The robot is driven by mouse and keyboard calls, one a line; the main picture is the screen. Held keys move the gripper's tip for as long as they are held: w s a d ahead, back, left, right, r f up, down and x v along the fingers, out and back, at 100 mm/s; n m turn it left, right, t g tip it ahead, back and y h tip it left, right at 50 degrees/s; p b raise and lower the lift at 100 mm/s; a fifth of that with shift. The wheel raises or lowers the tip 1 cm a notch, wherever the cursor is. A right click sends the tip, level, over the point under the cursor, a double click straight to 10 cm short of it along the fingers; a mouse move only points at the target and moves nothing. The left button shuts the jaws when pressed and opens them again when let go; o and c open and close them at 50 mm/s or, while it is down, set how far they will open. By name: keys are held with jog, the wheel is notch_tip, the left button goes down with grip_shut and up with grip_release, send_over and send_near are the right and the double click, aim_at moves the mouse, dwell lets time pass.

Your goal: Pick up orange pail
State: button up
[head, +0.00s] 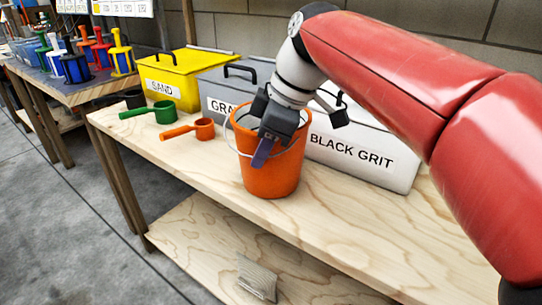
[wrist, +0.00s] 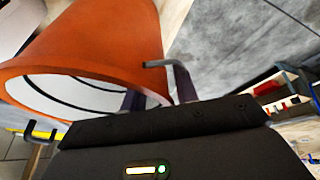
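An orange pail (head: 268,180) stands upright on the wooden bench, with a thin wire handle around its rim. My gripper (head: 264,145) is at the pail's near rim, pointing down. One bluish finger shows in front of the outer wall; the other is hidden in the head view. In the wrist view, the pail (wrist: 100,40) fills the upper left, its mouth facing the camera. There my gripper (wrist: 158,95) has one finger inside the mouth and one outside the wall. The fingers look apart, with a gap beside the wall; contact is unclear.
An orange scoop (head: 190,130) and a green scoop (head: 150,113) lie left of the pail. Behind are a yellow sand bin (head: 185,85), a grey bin (head: 222,90) and a white black-grit bin (head: 365,155). The bench front right is clear.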

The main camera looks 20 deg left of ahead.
jog(key=shift+c, duration=0.3)
grip_shut()
jog(key=shift+r, duration=0.15)
